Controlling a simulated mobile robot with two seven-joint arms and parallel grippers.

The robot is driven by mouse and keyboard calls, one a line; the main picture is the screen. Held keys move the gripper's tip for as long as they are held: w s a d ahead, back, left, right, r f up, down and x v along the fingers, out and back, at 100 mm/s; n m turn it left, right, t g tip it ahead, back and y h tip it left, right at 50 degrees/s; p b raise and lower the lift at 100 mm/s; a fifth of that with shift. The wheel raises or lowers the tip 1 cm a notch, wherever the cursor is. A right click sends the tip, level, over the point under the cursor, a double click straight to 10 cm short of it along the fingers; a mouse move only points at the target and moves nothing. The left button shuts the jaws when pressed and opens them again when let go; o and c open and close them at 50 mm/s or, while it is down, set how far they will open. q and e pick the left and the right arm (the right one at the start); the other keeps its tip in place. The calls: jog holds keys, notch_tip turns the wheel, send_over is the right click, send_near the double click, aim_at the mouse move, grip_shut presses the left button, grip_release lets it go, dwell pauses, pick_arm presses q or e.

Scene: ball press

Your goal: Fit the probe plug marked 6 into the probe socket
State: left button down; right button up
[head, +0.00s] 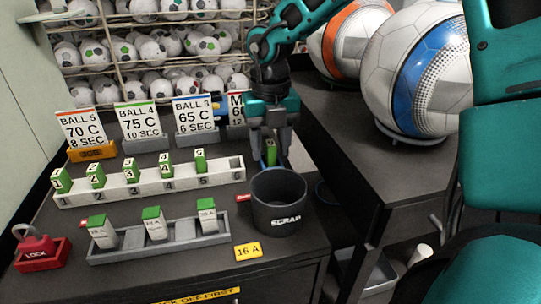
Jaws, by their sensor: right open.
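My right gripper (271,155) points down behind the scrap bin, its fingers apart on either side of a green plug (271,150). The plug's number cannot be read, and its lower part is hidden by the bin. I cannot tell whether the fingers touch it or whether it stands in a socket. Several green-and-white numbered plugs stand in the white rack (225,178); none there is readable as 6. The probe socket cannot be made out. My left gripper is not in view.
The black scrap bin (279,218) stands right in front of the gripper. A grey tray (183,233) holds three green-topped fuses. Ball cards (80,128) stand behind the white rack. A red lock (42,252) sits at left. Large balls (420,70) rest on the right-hand counter.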

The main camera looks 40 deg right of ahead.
aim_at(270, 143)
jog(key=shift+c, duration=0.3)
grip_shut()
jog(key=shift+r, duration=0.1)
notch_tip(270, 143, up, 20)
jog(key=p, duration=0.2)
dwell(0.6)
